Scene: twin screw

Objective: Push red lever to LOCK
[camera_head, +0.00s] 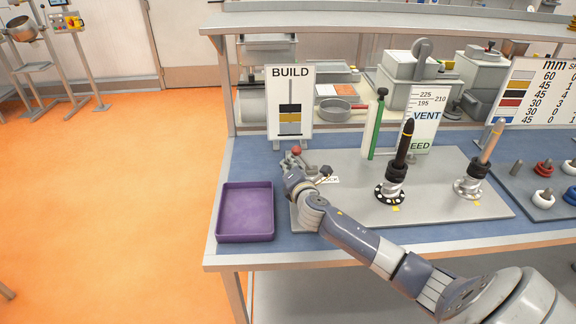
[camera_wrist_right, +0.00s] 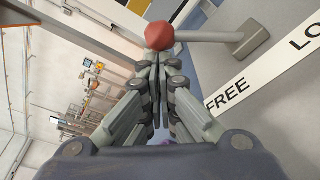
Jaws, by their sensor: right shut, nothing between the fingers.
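The red lever's round knob (camera_head: 296,151) shows just beyond my right gripper (camera_head: 290,162) in the head view. In the wrist view the red knob (camera_wrist_right: 160,35) sits at the end of a grey rod, which runs right to a grey block. My right gripper (camera_wrist_right: 158,68) is shut and empty, with its fingertips right by the knob; I cannot tell if they touch it. A white label strip (camera_wrist_right: 262,82) reads FREE, nearer the gripper, and "LO" further right, cut off by the frame. In the head view my wrist partly hides the strip. My left gripper is not in view.
A purple tray (camera_head: 246,238) stands left of my right wrist. A BUILD sign (camera_head: 290,101) stands behind the lever. Two upright posts on round bases (camera_head: 390,193) (camera_head: 467,188) stand to the right on the grey plate (camera_head: 345,205). A green-edged gauge (camera_head: 376,128) stands behind them.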

